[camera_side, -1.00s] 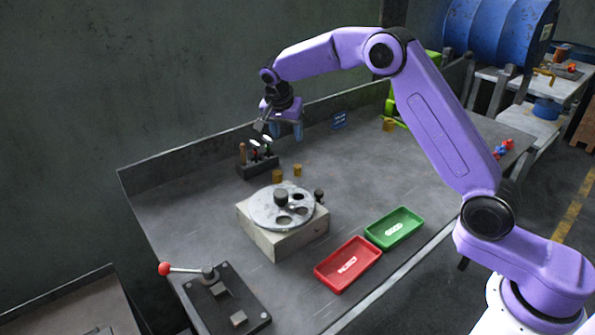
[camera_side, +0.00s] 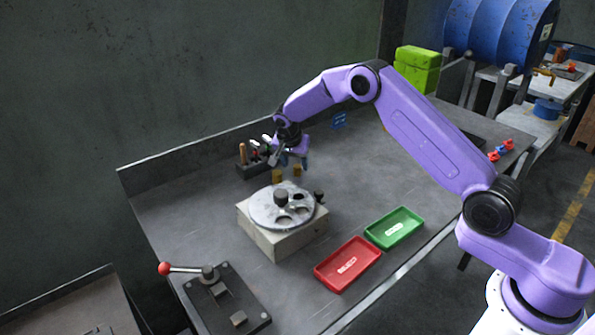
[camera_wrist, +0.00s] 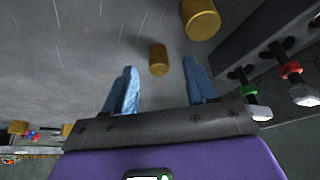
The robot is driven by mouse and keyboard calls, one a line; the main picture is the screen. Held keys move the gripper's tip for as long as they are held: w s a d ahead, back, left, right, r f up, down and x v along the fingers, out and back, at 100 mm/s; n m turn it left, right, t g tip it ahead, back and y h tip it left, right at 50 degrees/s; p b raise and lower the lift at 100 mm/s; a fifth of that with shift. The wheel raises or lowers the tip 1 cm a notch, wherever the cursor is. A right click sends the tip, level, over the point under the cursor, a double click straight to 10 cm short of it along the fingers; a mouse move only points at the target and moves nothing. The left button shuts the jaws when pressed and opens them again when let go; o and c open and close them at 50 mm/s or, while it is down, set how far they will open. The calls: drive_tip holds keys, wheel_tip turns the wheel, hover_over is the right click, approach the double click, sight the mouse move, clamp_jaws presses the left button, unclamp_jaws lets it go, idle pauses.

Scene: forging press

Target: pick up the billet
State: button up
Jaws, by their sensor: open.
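Two short brass cylinders that look like billets stand on the bench. The smaller billet (camera_side: 297,170) is on the right and the larger billet (camera_side: 277,176) on the left, nearer the tool rack. My gripper (camera_side: 293,162) is just above and behind them, pointing down, open and empty. In the wrist view, the smaller billet (camera_wrist: 158,58) shows in the gap between my blue fingertips (camera_wrist: 160,66), apart from both and beyond the tips. The larger billet (camera_wrist: 200,18) lies farther out, past the right finger.
A tool rack (camera_side: 250,171) with upright handled tools stands close left of my gripper. A grey block with a round holed plate (camera_side: 265,213) stands in front. A red tray (camera_side: 348,264) and green tray (camera_side: 394,228) lie to the right. The bench's right middle is clear.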

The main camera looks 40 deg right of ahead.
sight(297, 167)
drive_tip(key=shift+x, duration=1.6)
drive_tip(key=shift+s, duration=0.1)
clamp_jaws()
